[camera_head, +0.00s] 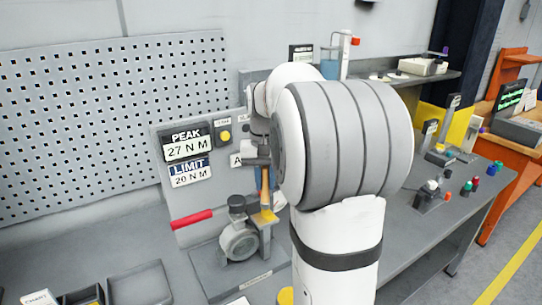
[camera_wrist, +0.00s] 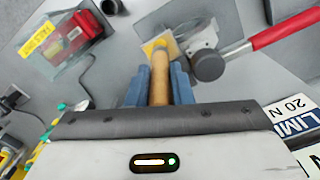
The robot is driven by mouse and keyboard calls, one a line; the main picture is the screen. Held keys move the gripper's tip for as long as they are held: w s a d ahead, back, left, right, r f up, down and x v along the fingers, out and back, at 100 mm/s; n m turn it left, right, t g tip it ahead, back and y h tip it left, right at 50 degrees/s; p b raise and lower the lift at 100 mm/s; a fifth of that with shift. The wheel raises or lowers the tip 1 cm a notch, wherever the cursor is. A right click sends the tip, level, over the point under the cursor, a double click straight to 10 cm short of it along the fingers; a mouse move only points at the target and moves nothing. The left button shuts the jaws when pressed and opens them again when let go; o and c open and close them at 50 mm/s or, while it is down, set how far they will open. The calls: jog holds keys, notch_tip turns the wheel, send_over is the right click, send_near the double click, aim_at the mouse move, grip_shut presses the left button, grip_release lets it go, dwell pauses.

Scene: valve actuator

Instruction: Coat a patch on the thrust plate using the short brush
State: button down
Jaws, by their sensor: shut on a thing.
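My gripper (camera_wrist: 158,84) is shut on the wooden handle of the short brush (camera_wrist: 160,66), between its two blue fingers in the wrist view. The brush (camera_head: 265,186) points down in the head view, beside the grey valve (camera_head: 239,242). Its lower end is over a small yellow-faced plate (camera_head: 266,217), which appears to be the thrust plate; its yellow face also shows in the wrist view (camera_wrist: 153,45). The bristles are hidden, and I cannot tell whether they touch the plate. My arm covers the right side of the valve stand in the head view.
A red lever handle (camera_head: 191,219) sticks out left of the valve. A panel with PEAK 27 N M and LIMIT 20 N M signs (camera_head: 187,145) stands behind. Small bottles (camera_head: 466,187) stand on the bench at right.

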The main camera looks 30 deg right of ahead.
aim_at(265, 168)
jog(key=shift+r+p, duration=1.85)
jog(key=shift+r, duration=0.85)
